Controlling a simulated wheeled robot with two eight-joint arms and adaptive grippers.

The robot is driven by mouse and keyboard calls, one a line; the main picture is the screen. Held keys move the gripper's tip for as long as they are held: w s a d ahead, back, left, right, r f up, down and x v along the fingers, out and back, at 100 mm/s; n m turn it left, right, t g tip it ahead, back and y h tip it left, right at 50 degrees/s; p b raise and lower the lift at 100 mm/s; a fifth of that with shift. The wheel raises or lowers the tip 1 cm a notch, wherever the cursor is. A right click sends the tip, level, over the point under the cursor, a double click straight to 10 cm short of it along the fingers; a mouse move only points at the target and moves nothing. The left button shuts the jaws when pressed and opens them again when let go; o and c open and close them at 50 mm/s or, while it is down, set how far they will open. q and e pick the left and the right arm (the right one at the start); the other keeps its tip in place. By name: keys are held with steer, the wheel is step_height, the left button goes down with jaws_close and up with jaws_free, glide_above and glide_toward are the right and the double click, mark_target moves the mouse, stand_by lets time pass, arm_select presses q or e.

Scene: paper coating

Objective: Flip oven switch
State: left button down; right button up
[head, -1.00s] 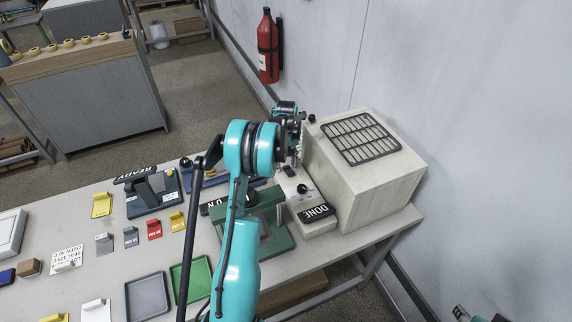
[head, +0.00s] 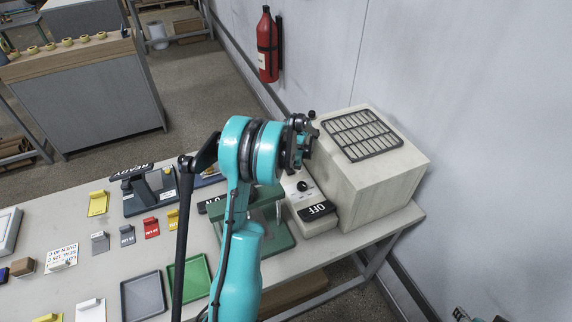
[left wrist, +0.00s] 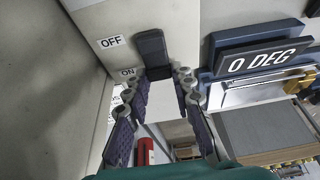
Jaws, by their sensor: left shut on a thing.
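The oven (head: 385,185) is a pale box with a dark grille on top, at the right end of the table. Its control strip shows a black knob and a sign reading OFF (head: 318,211). In the left wrist view, the dark oven switch (left wrist: 151,48) is on a pale panel with OFF and ON labels at its left. My left gripper (left wrist: 162,76) is shut on the lower end of the switch, by the ON label. In the head view, my left gripper (head: 301,140) is at the oven's left side and hides the switch.
A green press stand (head: 270,240) stands in front of the control strip. A fire extinguisher (head: 267,45) hangs on the wall.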

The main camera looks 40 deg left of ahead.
arm_select(q)
steer(key=shift+d+y, duration=0.15)
steer(key=shift+y, duration=0.25)
steer(key=c, duration=1.3)
jaws_free()
steer(key=shift+r, duration=0.1)
steer(key=v, duration=1.2)
steer(key=shift+s, duration=0.3)
